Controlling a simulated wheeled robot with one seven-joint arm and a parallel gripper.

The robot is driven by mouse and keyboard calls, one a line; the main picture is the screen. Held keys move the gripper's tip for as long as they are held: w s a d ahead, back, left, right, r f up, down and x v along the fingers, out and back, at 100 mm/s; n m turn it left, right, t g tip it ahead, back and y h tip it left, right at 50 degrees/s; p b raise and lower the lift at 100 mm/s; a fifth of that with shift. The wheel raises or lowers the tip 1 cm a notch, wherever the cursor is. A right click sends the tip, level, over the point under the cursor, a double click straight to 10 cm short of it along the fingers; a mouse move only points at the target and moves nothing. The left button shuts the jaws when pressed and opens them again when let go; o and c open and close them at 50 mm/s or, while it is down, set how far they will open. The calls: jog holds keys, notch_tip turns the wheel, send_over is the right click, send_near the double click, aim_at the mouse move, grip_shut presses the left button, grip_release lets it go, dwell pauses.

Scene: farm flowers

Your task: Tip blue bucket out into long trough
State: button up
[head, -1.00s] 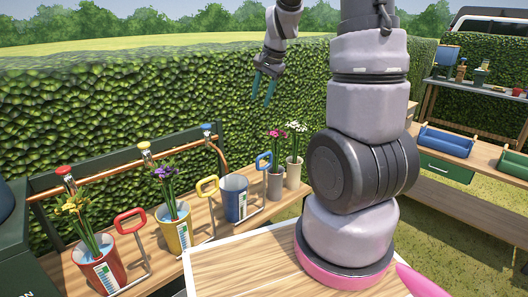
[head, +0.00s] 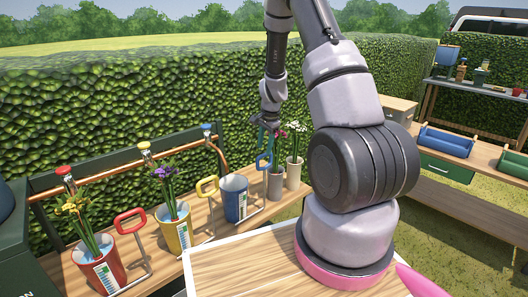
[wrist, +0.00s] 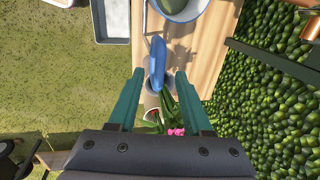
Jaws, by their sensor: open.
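The blue bucket (head: 234,199) stands upright on the wooden bench, with its blue handle (head: 264,162) rising at its right side. In the wrist view the bucket's rim (wrist: 205,12) shows at the top edge, and the handle lies ahead, roughly in line with the gap between my fingers. My gripper (head: 266,136) is open and empty, pointing down just above the handle; it also shows in the wrist view (wrist: 160,82). I cannot tell whether a finger touches the handle.
Two pots with flowers (head: 294,172) stand close behind my gripper. A yellow bucket (head: 175,228) and a red bucket (head: 101,268), both holding flowers, stand to the left. Taps (head: 206,130) and a copper pipe run behind the bench, before a hedge. Grass lies between bench and table.

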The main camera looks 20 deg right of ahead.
jog(key=shift+w+f, duration=0.15)
jog(key=shift+f, duration=0.55)
jog(key=shift+w+f, duration=0.15)
jog(key=shift+f, duration=0.55)
grip_shut()
dwell(0.4)
